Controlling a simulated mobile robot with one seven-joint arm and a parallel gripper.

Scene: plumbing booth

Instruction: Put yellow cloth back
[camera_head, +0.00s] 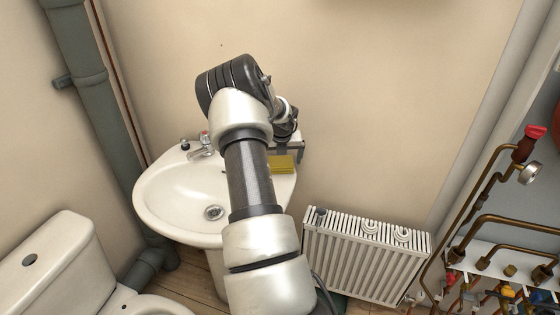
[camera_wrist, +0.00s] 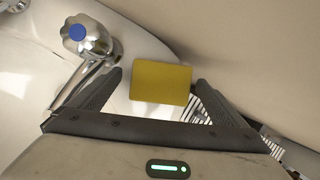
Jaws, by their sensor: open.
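The yellow cloth (camera_head: 281,164) is a small flat rectangle at the right rear edge of the white washbasin (camera_head: 160,190). In the wrist view the cloth (camera_wrist: 160,82) shows between the two dark fingers of my gripper (camera_wrist: 158,78). The fingers are spread, with one on each side of the cloth and visible space at the left. My gripper is open and holds nothing. In the head view my gripper (camera_head: 287,147) is at the cloth's far side, partly hidden by my arm. The exact height of the fingers above the cloth cannot be told.
A chrome tap (camera_head: 203,145) stands at the back of the basin; its blue-marked knob (camera_wrist: 77,32) is left of my gripper. The wall is close behind. A white radiator (camera_head: 365,255) is at the right, copper pipes (camera_head: 480,220) beyond it, and a toilet (camera_head: 65,265) at lower left.

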